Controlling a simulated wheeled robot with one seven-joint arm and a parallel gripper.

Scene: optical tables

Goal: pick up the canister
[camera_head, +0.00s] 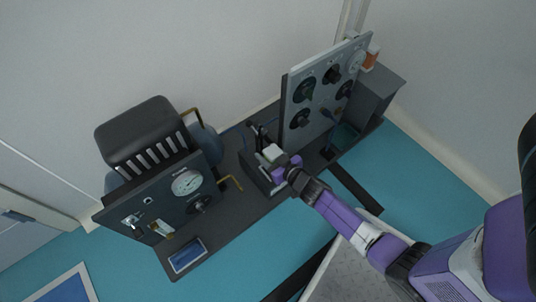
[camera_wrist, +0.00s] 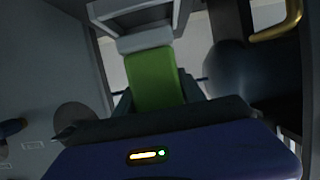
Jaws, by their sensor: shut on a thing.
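A green block-like body with a pale grey end (camera_wrist: 152,80) stands out in the middle of the wrist view, directly in front of my purple gripper housing. I take it to be the canister, but its full shape is hidden. My gripper (camera_head: 266,146) is shut on it, over the dark bench between the two instrument panels. In the head view only a small pale part shows at the gripper, and the green body cannot be made out.
The left panel (camera_head: 165,205) has a gauge, and a brass pipe (camera_head: 231,183) juts beside it. The tall knobbed panel (camera_head: 322,92) stands close on the right. A blue-screened tablet (camera_head: 187,256) lies at the bench's front left.

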